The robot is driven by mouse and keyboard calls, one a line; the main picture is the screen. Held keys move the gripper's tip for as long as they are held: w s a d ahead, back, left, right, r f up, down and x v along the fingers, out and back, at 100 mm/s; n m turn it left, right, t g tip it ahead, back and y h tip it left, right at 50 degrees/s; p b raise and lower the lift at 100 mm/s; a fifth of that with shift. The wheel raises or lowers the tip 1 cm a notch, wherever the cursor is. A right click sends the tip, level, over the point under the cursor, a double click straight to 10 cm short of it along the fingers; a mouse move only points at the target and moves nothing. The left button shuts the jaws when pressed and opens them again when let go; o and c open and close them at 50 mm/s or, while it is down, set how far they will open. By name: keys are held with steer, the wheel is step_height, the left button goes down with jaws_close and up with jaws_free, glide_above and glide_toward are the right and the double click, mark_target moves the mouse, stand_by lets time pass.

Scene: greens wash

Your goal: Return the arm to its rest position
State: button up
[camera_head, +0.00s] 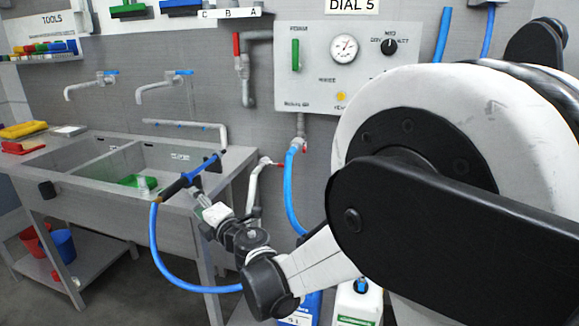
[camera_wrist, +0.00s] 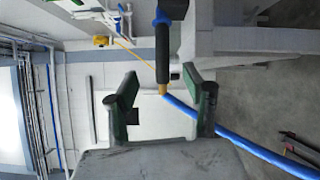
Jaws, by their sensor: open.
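My arm reaches from the right of the head view down to the sink's front edge. My gripper (camera_head: 200,200) is at the right front of the sink, and its fingers are small and partly hidden there. In the wrist view my gripper (camera_wrist: 163,95) is open, with two dark green-padded fingers apart. A wand with a black handle (camera_wrist: 162,48) and blue hose (camera_wrist: 240,143) lies beyond the fingertips, in line with the gap. In the head view the wand's black handle (camera_head: 175,188) slants just beyond my gripper. I see no contact with it.
The steel sink (camera_head: 75,180) has two basins, with a green item (camera_head: 138,181) in the right one. The blue hose (camera_head: 170,276) loops below my gripper. Jugs (camera_head: 358,303) stand under my forearm. A control panel (camera_head: 345,65) is on the wall behind.

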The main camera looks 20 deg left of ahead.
steer(key=w+d+r+m+t+h+p, duration=0.1)
steer(key=w+d+r+m+t+h, duration=0.2)
steer(key=d, duration=0.6)
steer(key=w+d+r+m+t+h, duration=0.1)
steer(key=w+d+r+m+h, duration=0.15)
steer(key=d+r+m, duration=0.4)
steer(key=w+d+r+m+t+h+p, duration=0.1)
steer(key=w+d+r+m+t+h, duration=0.15)
steer(key=d, duration=0.85)
steer(key=d+r+m+h, duration=0.2)
steer(key=d+m+h, duration=0.3)
steer(key=d, duration=0.7)
steer(key=s+d+f+m+g+h+p, duration=0.1)
steer(key=s+d+m+g+h, duration=0.1)
steer(key=s+d+m, duration=0.45)
steer(key=s+d+f+m+g+h+p, duration=0.15)
steer(key=s+d, duration=0.25)
steer(key=d, duration=0.6)
steer(key=s+d+f+m+g, duration=0.2)
steer(key=s+d+f+m, duration=0.1)
steer(key=s, duration=0.6)
steer(key=s+d+f+m+g+y, duration=0.1)
steer(key=s+d+f+m+g, duration=0.2)
steer(key=s, duration=0.6)
steer(key=shift+s+d+f+p, duration=0.35)
steer(key=shift+f+p, duration=0.1)
steer(key=shift+f, duration=0.35)
